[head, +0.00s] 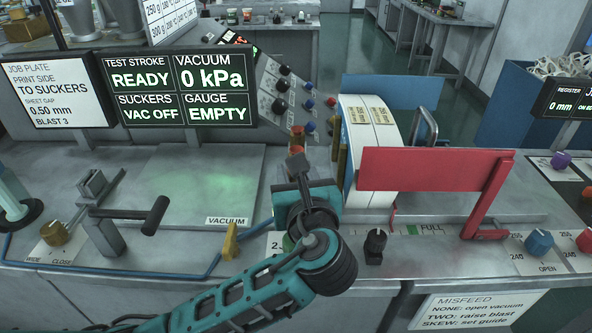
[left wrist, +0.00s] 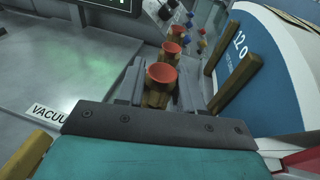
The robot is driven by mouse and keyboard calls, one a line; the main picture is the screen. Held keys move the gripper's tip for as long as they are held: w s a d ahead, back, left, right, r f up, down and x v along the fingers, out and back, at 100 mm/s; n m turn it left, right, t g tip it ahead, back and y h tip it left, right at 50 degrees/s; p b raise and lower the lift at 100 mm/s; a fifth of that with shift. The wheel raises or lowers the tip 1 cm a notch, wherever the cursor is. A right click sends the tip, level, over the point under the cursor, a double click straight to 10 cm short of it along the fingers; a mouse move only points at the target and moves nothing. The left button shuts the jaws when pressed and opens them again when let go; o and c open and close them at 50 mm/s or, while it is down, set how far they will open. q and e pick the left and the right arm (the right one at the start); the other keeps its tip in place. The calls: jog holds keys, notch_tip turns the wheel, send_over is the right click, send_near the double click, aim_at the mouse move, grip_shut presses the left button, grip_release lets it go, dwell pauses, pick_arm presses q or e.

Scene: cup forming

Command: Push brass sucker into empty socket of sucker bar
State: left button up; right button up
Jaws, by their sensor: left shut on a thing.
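My left gripper (head: 297,168) reaches in from the bottom of the head view. In the left wrist view its two grey fingers (left wrist: 159,92) are shut on the nearest brass sucker (left wrist: 160,76), which has an orange-red cup on a brass body. Two more red-cupped suckers (left wrist: 171,48) (left wrist: 174,32) stand in a line beyond it. In the head view a red cup (head: 297,149) shows just past my fingers. The sucker bar and its empty socket are hidden behind the gripper, so I cannot tell how the held sucker sits. My right gripper is not in view.
A white curved paper drum (head: 366,150) and brass posts (left wrist: 236,82) stand close on the right. A red guard (head: 430,170) is further right. A flat vacuum plate (head: 190,190) lies left, with a black-handled lever (head: 155,216) in front. Knobs (head: 283,87) stand behind.

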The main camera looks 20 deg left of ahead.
pick_arm(q)
jog(key=shift+f, duration=0.55)
jog(key=shift+r, duration=0.1)
jog(key=shift+r, duration=1.05)
jog(key=shift+f+b, duration=0.35)
jog(key=shift+f, duration=0.85)
dwell(0.7)
jog(key=o, duration=1.1)
jog(key=shift+f, duration=0.1)
